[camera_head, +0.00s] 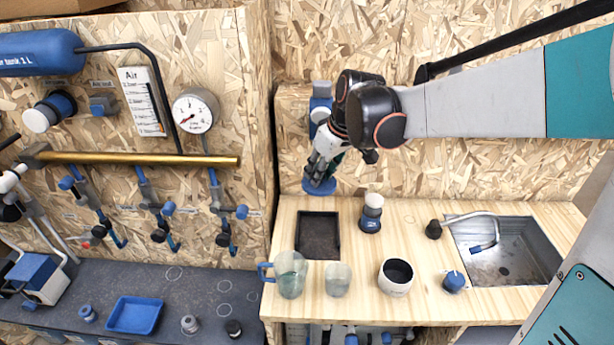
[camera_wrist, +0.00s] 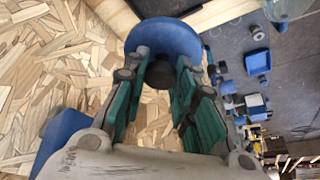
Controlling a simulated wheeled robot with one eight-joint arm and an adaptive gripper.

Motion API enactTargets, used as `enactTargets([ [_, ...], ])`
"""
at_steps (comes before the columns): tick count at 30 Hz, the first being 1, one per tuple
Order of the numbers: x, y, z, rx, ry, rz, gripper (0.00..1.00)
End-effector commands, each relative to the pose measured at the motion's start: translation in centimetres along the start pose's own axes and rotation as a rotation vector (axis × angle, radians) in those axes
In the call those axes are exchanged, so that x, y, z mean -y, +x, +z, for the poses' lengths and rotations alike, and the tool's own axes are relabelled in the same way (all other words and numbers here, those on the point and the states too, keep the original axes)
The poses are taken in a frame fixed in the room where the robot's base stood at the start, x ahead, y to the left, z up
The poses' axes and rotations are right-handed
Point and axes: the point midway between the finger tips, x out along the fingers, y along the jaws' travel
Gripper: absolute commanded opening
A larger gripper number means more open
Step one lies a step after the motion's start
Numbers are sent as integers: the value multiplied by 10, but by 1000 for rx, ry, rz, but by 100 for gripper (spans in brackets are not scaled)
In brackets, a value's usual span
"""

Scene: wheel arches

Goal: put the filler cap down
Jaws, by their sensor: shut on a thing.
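The filler cap (camera_head: 318,187) is a blue disc, seen hanging below my gripper (camera_head: 321,174) in the head view. In the wrist view the blue cap (camera_wrist: 158,36) has a dark central knob, and the green-padded fingers of my gripper (camera_wrist: 162,65) are shut on it. The cap is near the back wall, behind the dark tray. I cannot tell exactly how far it is above the wooden worktop (camera_head: 360,245).
A shallow black tray (camera_head: 318,236) lies at the worktop's left. A blue-and-white bottle (camera_head: 371,213), a clear jug (camera_head: 291,274), a clear cup (camera_head: 338,280), a white pot (camera_head: 395,279) and a small blue item (camera_head: 454,282) stand around. A sink (camera_head: 508,262) is at right.

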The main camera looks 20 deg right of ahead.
Motion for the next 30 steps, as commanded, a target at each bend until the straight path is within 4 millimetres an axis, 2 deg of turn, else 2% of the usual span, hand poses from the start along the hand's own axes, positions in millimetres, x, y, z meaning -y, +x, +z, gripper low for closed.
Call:
enactTargets([
  [4,0,24,10,0,0,0,0],
  [15,0,109,44,0,0,0,0],
  [18,0,127,51,0,0,0,0],
  [30,0,158,64,0,0,0,0],
])
